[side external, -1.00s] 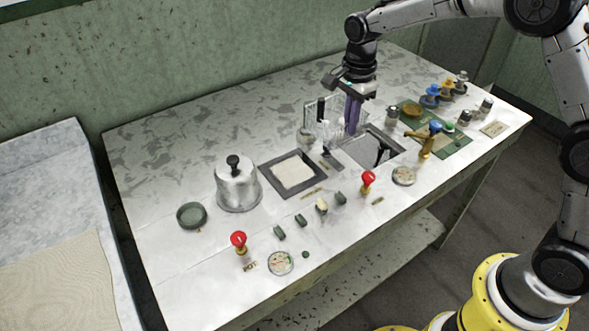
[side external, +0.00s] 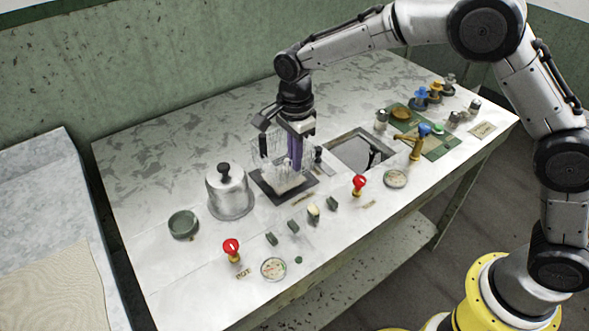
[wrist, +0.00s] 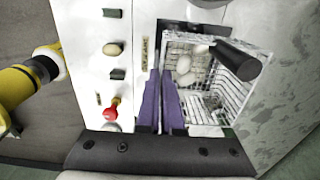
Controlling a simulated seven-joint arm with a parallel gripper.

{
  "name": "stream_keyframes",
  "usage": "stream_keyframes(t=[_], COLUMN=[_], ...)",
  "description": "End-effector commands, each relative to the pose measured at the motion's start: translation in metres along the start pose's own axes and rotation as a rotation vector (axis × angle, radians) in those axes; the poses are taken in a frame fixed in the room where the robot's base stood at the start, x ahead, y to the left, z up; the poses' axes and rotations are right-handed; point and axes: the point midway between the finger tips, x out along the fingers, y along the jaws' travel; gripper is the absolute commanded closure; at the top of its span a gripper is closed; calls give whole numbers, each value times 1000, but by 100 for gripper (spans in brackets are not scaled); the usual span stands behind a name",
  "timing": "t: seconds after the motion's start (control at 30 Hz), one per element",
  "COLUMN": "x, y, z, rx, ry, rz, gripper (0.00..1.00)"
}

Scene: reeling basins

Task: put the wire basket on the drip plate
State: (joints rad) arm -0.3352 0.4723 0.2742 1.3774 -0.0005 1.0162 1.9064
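The wire basket (side external: 266,152) is a pale mesh box with an upright black grip (wrist: 238,60). In the wrist view the basket (wrist: 212,118) holds a few white oval pieces (wrist: 184,64). My gripper (side external: 295,165), with purple fingers, appears shut on the basket's near side; the wrist view shows the fingers (wrist: 161,105) along its edge, but the exact contact is hidden.
A metal bell-shaped cover (side external: 230,192) stands close left of the plate, with a green dish (side external: 183,224) beyond. Red-topped knobs (side external: 359,184) and small green blocks (side external: 293,226) line the front.

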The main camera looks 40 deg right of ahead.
Motion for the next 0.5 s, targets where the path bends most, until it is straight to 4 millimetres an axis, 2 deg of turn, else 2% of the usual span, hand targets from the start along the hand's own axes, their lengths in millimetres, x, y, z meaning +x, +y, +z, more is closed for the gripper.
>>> stream_keyframes(t=[0.1,0.2,0.5], x=[20,32,35], y=[0,0,0], z=[0,0,0], rx=[0,0,0], ry=[1,1,0], rz=[2,2,0], gripper=[100,100,100])
